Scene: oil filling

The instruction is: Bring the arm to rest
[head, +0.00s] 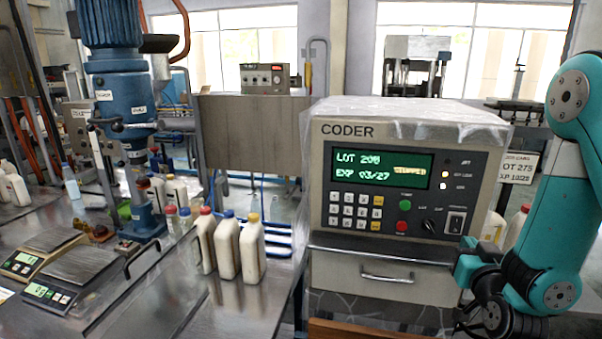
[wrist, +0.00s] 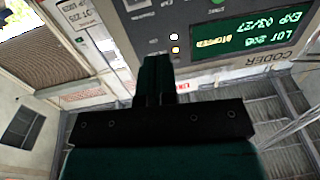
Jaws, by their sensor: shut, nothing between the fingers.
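My arm (head: 568,225) is teal with grey joint caps and stands folded at the right side of the head view, in front of the coder's right edge. In the wrist view my gripper (wrist: 155,62) is shut and empty, its dark fingers together. The coder (head: 420,118) fills the wrist view's upper part, upside down, with its green screen (wrist: 247,28) and lit lamps. I cannot tell whether the gripper touches the panel. In the head view the gripper's fingers are hard to make out among the dark wrist parts.
The coder has a keypad (head: 355,210), a green button (head: 405,205) and a drawer handle (head: 387,276). Three white bottles (head: 227,247) stand on the metal bench to the left, near two scales (head: 70,287). A lot card (head: 517,168) hangs behind my arm.

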